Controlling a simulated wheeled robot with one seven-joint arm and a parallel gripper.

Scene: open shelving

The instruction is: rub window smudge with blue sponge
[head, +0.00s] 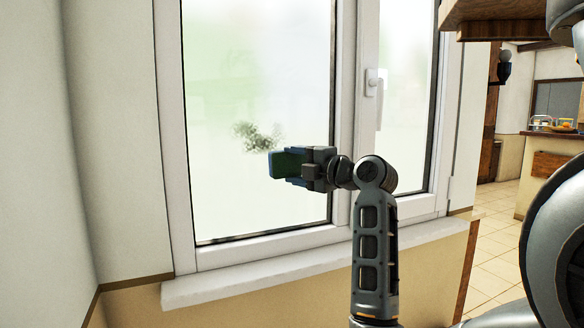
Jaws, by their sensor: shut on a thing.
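The window smudge (257,136) is a speckled dark grey-green patch on the left window pane (225,195). My gripper (298,167) is in front of that pane, to the lower right of the smudge. It is shut on the blue sponge (284,162), which shows a dark green face with blue edges and points left. The sponge's upper left corner is close to the smudge's lower right edge in the picture. I cannot tell whether the sponge touches the glass. Part of the sponge is hidden by my gripper.
White frames surround the panes, with a handle (372,83) on the middle post. A white sill (305,262) runs below. A wooden cabinet (500,18) hangs at the upper right. A counter (552,160) stands in the room beyond. The sill looks bare.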

